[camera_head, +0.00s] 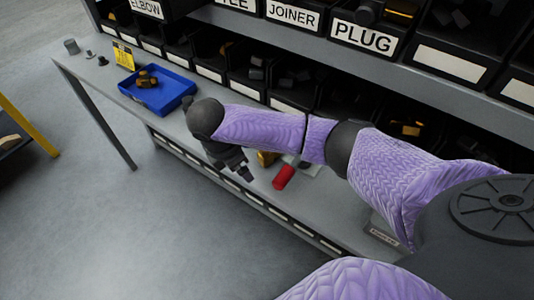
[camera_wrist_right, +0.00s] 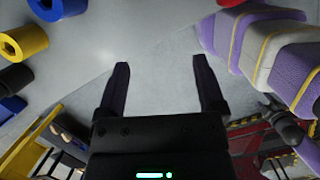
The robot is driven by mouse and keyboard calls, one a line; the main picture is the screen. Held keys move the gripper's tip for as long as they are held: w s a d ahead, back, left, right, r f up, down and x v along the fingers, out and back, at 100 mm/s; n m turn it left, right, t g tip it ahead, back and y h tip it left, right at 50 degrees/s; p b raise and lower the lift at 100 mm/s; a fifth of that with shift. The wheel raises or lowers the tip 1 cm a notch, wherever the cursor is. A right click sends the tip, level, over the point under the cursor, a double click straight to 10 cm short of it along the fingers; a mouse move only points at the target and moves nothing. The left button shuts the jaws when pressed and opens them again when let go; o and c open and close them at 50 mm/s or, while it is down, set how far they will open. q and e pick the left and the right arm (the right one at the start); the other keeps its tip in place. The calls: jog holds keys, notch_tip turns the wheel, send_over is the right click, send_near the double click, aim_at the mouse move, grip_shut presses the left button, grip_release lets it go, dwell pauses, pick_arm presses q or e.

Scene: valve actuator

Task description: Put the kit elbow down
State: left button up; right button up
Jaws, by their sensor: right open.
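A dark yellow and black fitting (camera_head: 147,80), which looks like the elbow, lies in the blue tray (camera_head: 162,97) on the bench. My right gripper (camera_head: 243,174) hangs over the bench's front edge, to the right of the tray and apart from it. In the right wrist view my right gripper (camera_wrist_right: 163,85) is open, with only bare grey surface between its fingers. No elbow can be made out in that view.
A red cylinder (camera_head: 284,177) and a partly hidden yellow piece (camera_head: 267,158) lie beside my gripper. Yellow (camera_wrist_right: 24,40) and blue (camera_wrist_right: 70,8) cylinders show in the wrist view. Labelled black bins (camera_head: 366,32) line the shelves behind. A yellow card (camera_head: 124,57) stands beyond the tray.

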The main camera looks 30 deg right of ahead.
aim_at(265, 159)
jog(key=w+d+r+h, duration=0.1)
jog(key=w+d+r, duration=0.2)
jog(key=d, duration=0.2)
jog(key=b+x, duration=0.1)
jog(key=x, duration=0.2)
jog(key=b+x, duration=0.1)
jog(key=x, duration=0.2)
jog(key=s+d+b+x, duration=0.1)
jog(key=b+x, duration=0.1)
jog(key=x, duration=0.1)
jog(key=shift+r, duration=0.1)
grip_shut()
